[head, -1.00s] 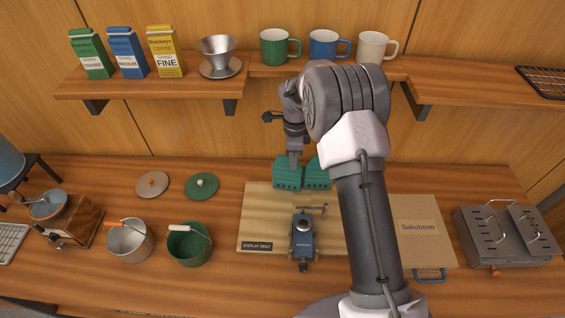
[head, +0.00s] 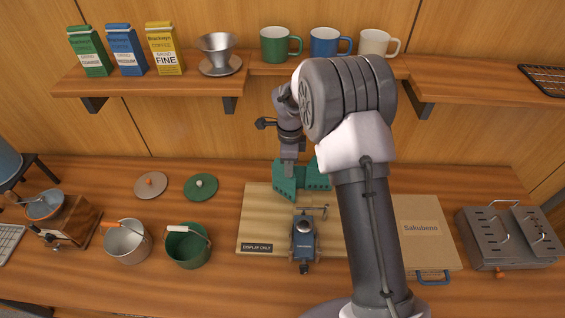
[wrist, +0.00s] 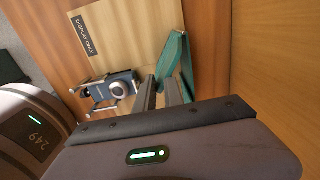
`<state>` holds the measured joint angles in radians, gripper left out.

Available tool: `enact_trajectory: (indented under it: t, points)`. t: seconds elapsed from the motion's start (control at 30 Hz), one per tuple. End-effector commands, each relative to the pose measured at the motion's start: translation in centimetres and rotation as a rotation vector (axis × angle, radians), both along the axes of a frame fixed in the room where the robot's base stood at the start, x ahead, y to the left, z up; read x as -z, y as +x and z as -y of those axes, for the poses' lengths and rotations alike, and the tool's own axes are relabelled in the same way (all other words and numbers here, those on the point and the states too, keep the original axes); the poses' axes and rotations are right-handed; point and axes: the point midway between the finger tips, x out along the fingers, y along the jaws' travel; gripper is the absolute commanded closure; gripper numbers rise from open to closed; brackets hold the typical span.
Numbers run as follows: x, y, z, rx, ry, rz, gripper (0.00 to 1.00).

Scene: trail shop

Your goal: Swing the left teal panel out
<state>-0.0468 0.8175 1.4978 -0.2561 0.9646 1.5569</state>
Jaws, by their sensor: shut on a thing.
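The left teal panel (head: 284,186) stands at the back of the display board and is angled out toward the front. The right teal panel (head: 317,181) joins it and still faces forward with its row of holes. My gripper (head: 288,170) is shut on the upper part of the left panel. In the wrist view my fingers (wrist: 161,93) reach up to the teal panel (wrist: 177,55), whose gripped edge is partly hidden by them. A small blue stove (head: 304,242) stands in front of the panels.
The wooden board (head: 262,205) bears a "DISPLAY ONLY" sign (head: 257,247). A green pot (head: 188,246) and green lid (head: 201,187) lie to the left, a Sakubeno box (head: 420,225) to the right. A shelf (head: 180,84) with mugs overhangs behind.

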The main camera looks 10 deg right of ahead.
Motion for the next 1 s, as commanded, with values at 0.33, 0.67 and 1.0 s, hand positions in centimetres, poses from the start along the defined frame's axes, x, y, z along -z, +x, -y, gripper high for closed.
enact_trajectory:
  t: [0.33, 0.67, 1.0]
  points:
    - [0.1, -0.7, -1.2, 0.0, 0.0, 0.0, 1.0]
    - [0.1, -1.1, -1.9, 0.002, 0.0, 0.001, 1.0]
    - [0.6, -1.4, -3.7, -0.001, 0.0, 0.003, 1.0]
